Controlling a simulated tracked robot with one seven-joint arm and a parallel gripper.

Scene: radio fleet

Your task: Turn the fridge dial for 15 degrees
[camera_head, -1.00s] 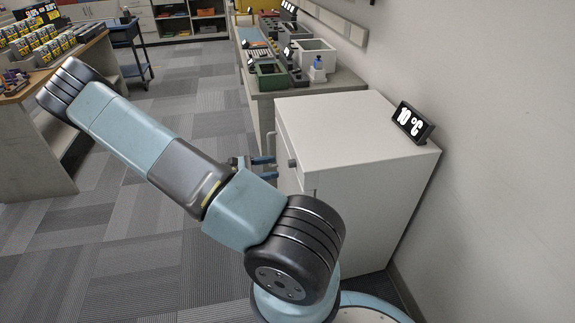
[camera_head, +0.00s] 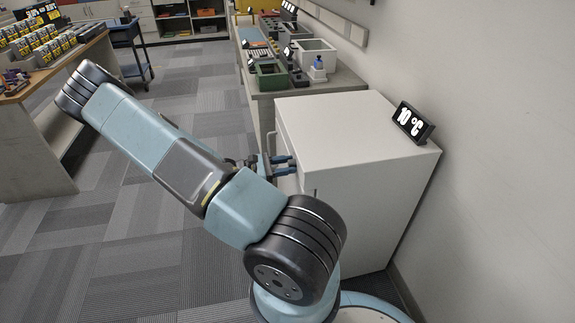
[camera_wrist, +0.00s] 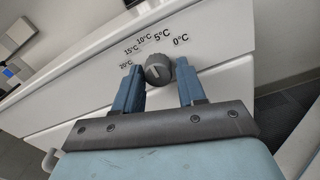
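The white fridge (camera_head: 350,130) stands against the right wall. In the wrist view its front (camera_wrist: 225,30) carries a round dark grey dial (camera_wrist: 158,68) with a pale mark on its face. Printed labels from 20°C to 0°C (camera_wrist: 181,38) arc above the dial. My gripper (camera_wrist: 159,68) is open, with one blue finger on each side of the dial; I cannot tell whether either touches it. In the head view my gripper (camera_head: 282,165) is at the fridge front and hides the dial.
A bench (camera_head: 310,92) with several bins stands behind the fridge. A shelf table (camera_head: 30,130) is at far left. The carpet between is clear.

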